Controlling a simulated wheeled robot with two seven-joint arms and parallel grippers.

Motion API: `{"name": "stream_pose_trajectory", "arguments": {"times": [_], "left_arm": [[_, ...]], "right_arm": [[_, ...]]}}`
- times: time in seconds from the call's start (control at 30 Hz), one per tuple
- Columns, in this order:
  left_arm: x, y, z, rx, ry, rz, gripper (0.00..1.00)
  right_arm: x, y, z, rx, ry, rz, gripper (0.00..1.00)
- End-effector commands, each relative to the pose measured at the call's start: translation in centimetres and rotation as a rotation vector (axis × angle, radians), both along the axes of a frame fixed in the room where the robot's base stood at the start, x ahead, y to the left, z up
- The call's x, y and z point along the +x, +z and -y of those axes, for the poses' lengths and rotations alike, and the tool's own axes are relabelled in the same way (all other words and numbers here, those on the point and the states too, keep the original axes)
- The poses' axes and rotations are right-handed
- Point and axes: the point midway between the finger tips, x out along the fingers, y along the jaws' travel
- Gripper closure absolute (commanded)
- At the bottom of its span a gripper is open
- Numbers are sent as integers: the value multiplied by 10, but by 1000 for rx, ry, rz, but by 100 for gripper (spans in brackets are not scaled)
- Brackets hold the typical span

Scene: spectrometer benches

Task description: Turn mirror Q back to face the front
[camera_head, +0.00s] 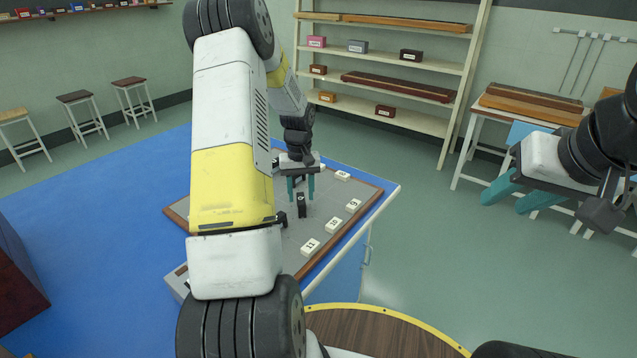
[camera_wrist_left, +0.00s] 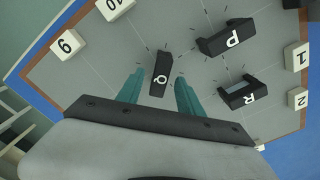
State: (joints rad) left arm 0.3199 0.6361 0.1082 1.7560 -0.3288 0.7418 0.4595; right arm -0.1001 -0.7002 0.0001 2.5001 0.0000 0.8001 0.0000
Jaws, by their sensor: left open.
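Mirror Q (camera_wrist_left: 161,75) is a small black block with a white Q on top, standing on the grey board (camera_head: 327,207). It also shows in the head view (camera_head: 301,206). My left gripper (camera_head: 301,198) points down at it, open. In the left wrist view its teal fingertips (camera_wrist_left: 158,82) lie on either side of Q, with grey board showing between each finger and the block. Q's long side lies at a different angle from P's. I cannot tell which way its mirror face points. My right gripper (camera_head: 503,203) is open and empty, off to the right above the floor.
Mirrors P (camera_wrist_left: 218,44) and R (camera_wrist_left: 238,98) stand close to Q. White number blocks, such as 9 (camera_head: 353,206) and 11 (camera_head: 310,247), line the board's edge. The board has a brown rim and lies on a blue bench (camera_head: 100,235). Stools and shelves stand farther off.

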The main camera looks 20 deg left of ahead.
Motion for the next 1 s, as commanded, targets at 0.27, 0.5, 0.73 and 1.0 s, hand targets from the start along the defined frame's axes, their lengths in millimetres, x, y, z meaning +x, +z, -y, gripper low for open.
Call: {"name": "stream_pose_trajectory", "arguments": {"times": [0.27,0.5,0.73,1.0], "left_arm": [[0,-8,0,1,-1,2,56],[0,-8,0,0,-1,1,82],[0,-8,0,0,-1,1,100],[0,-8,0,0,-46,0,100]], "right_arm": [[0,0,0,0,0,0,60],[0,0,0,0,0,0,60],[0,0,0,0,0,0,60],[0,0,0,0,0,0,60]]}}
